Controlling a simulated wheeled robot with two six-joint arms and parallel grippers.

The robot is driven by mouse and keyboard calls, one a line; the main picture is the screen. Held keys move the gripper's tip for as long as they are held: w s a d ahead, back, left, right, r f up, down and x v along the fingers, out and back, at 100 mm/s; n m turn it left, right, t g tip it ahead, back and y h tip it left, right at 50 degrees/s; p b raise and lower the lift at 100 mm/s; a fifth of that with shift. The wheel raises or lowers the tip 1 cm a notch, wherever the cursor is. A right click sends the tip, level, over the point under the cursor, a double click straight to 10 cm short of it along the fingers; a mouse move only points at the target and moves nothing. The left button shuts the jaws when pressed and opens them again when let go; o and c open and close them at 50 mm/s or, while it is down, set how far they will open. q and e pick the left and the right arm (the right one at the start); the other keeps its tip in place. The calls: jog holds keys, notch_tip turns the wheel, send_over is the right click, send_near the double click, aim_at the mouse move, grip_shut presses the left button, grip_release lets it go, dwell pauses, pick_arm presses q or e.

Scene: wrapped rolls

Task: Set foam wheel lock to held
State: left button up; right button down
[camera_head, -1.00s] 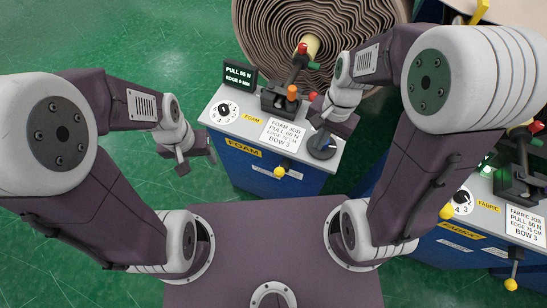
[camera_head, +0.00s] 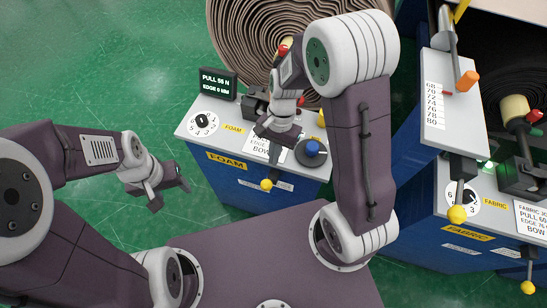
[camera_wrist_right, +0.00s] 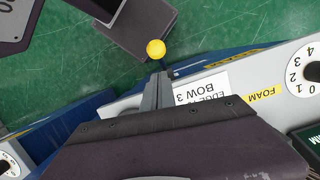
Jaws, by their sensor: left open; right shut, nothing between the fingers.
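The blue FOAM bench (camera_head: 235,178) has a white top. On it stand a white number dial (camera_head: 204,122) with a black knob, a round dark base with a blue knob (camera_head: 312,149), and a black roll stand (camera_head: 256,103). A yellow-ball lever (camera_head: 267,184) hangs at its front edge. I cannot tell which part is the wheel lock. My right gripper (camera_head: 268,137) is shut and empty over the job card, left of the blue knob. In the right wrist view, the yellow ball (camera_wrist_right: 156,49) shows just past its fingertips. My left gripper (camera_head: 169,194) is open over the floor, left of the bench.
A dark display (camera_head: 218,83) reads PULL 65 N, EDGE 0 MM. A large foam roll (camera_head: 262,40) stands behind. The FABRIC bench (camera_head: 430,215) at right has an orange-knobbed slider (camera_head: 467,80), a dial and yellow-ball levers. Green floor is free at left.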

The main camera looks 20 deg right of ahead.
jog(key=b, duration=0.1)
send_over(272, 180)
jog(key=x, duration=0.4)
jog(key=d+x, duration=0.1)
jog(key=x, duration=0.1)
jog(key=shift+w+a+f, duration=0.1)
jog(key=shift+w+f, duration=0.15)
jog(key=shift+f, duration=0.3)
jog(key=shift+w, duration=0.15)
